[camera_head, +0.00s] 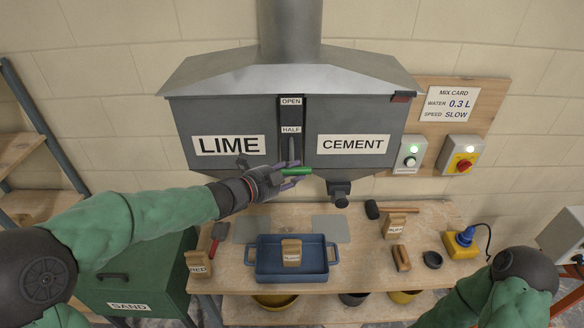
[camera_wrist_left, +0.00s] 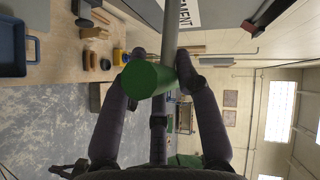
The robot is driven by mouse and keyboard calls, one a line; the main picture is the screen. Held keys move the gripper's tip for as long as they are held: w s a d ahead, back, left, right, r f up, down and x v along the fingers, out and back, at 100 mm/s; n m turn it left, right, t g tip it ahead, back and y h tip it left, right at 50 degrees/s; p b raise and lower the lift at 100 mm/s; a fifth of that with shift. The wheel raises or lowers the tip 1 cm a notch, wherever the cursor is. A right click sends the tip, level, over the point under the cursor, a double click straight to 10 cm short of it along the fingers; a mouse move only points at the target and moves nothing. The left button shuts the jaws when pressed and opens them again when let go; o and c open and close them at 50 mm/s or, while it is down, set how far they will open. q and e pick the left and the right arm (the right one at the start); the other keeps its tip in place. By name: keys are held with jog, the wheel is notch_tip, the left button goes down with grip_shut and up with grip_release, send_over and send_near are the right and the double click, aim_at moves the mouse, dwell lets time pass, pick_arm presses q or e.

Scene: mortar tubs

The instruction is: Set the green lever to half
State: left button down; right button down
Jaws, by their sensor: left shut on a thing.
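The green lever (camera_head: 296,171) sticks out below the slotted plate between the LIME and CEMENT labels on the grey hopper. The plate has an OPEN mark at its top and a HALF mark (camera_head: 291,129) lower down; the lever's green handle is below the HALF mark. My left gripper (camera_head: 283,175) is shut on the green handle.
The wooden bench (camera_head: 355,262) below holds a blue tray (camera_head: 262,262) with a paper bag in it, more bags, a mallet (camera_head: 372,209) and a blue-and-yellow device (camera_head: 461,243). A dark outlet (camera_head: 339,193) hangs under the hopper, right of the lever. A green SAND bin (camera_head: 140,275) stands left.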

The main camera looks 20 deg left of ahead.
pick_arm(q)
jog(key=shift+r+p, duration=0.35)
jog(key=shift+r, duration=0.35)
jog(key=c, duration=0.9)
grip_release()
jog(key=shift+a, duration=0.1)
jog(key=shift+o, duration=0.2)
jog(key=shift+f, duration=0.1)
jog(key=v, duration=1.2)
jog(key=shift+f, duration=0.1)
